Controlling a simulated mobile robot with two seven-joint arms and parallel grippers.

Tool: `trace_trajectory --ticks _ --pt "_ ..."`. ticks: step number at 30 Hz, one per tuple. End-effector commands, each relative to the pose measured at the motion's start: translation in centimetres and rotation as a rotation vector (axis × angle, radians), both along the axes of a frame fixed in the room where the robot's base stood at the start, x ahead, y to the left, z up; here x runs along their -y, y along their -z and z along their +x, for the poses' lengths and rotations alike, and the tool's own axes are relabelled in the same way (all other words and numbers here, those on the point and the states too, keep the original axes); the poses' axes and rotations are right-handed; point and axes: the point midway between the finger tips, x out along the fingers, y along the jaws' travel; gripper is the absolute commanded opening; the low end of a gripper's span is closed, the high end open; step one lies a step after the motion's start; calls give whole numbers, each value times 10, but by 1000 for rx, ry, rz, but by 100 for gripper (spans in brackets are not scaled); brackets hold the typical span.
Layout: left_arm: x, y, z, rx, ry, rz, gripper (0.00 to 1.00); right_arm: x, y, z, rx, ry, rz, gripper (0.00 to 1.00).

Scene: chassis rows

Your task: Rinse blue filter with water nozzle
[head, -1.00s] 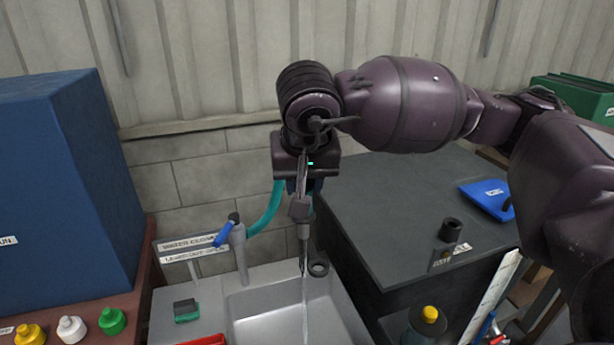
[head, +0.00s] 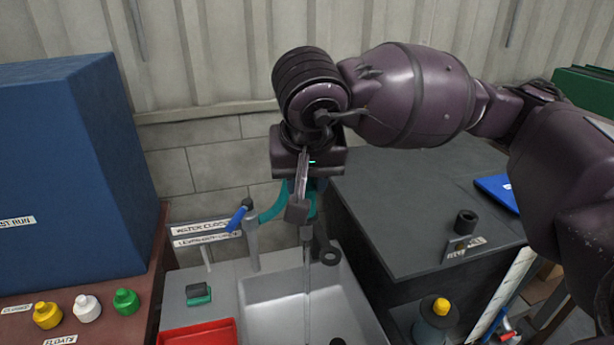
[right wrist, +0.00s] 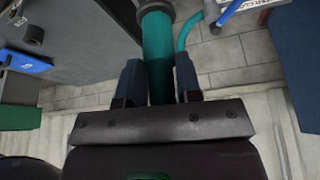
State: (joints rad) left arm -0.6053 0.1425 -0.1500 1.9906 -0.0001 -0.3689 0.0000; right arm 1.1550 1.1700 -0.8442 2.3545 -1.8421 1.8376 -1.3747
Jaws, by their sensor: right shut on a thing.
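My right gripper (head: 305,185) is shut on the water nozzle, above the back part of the grey sink (head: 262,318). The teal nozzle body (right wrist: 158,60) sits between both fingers in the right wrist view. In the head view its grey tip (head: 305,236) points down, with a thin pale vertical line under it, perhaps water. The teal hose (head: 272,208) runs behind to a tap with a blue lever (head: 236,219). A flat blue labelled thing (head: 496,190) lies on the dark bench at right; I cannot tell whether it is the filter. My left gripper is out of view.
A dark ring holder (head: 330,256) is at the sink's back right corner. A red tray (head: 200,334) and a green-and-black block (head: 199,294) are left of the basin. The dark bench (head: 400,215) borders the sink at right; a blue cabinet (head: 70,180) stands left.

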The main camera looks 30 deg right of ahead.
Motion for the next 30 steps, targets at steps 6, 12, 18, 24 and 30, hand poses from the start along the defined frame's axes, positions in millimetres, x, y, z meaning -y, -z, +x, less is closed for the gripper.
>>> trace_trajectory --ticks 6,12,18,24,30 --pt "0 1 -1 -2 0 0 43 -9 0 -5 1 -3 2 4" --pt "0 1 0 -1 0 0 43 -20 0 -12 0 -4 1 4" --pt "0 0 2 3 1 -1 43 -30 0 -18 1 -4 0 4" --pt "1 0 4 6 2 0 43 -41 0 -25 0 -3 2 4" --pt "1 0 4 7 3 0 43 -50 -1 -31 1 -1 0 4"
